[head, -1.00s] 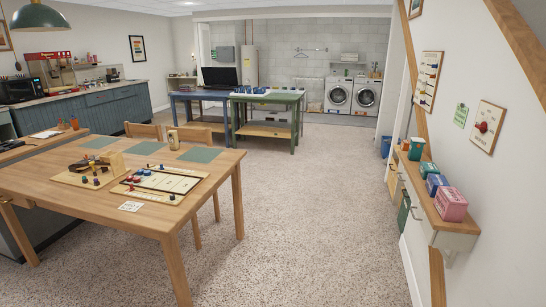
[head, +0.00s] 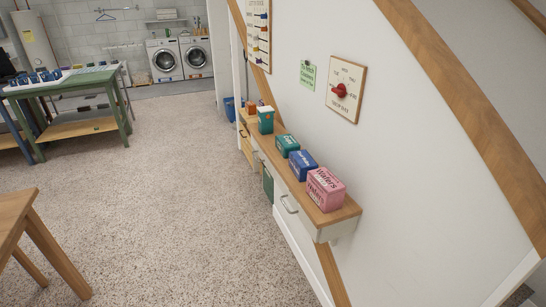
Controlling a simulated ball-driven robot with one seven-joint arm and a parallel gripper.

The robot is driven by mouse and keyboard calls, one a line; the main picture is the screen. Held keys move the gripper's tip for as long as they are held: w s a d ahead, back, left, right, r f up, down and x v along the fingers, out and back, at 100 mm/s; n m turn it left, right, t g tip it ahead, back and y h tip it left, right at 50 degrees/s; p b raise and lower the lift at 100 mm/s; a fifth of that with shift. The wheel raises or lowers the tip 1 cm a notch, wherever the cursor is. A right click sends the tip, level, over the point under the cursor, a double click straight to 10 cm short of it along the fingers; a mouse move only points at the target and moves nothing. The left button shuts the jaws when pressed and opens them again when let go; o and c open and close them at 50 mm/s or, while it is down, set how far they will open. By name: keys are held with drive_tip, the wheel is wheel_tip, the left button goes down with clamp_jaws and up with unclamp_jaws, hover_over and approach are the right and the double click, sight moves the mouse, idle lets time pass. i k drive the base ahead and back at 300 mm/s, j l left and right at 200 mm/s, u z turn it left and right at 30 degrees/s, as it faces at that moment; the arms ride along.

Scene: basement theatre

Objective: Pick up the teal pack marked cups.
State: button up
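A teal pack (head: 287,146) stands on the narrow wooden-topped wall shelf (head: 338,214) at the right in the head view. It has pale lettering too small to read for sure. It is behind a blue pack (head: 302,165) and a pink pack (head: 326,189), which looks marked wafers. My gripper is not in view.
The speckled floor (head: 170,200) is open left of the shelf. A wooden table corner (head: 18,208) is at lower left, a green workbench (head: 70,85) behind it. A blue bin (head: 233,108) stands beyond the shelf. A dial board (head: 345,89) hangs above.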

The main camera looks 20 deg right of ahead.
sight(284, 143)
drive_tip(key=i+j+z, duration=0.45)
drive_tip(key=i+j, duration=0.35)
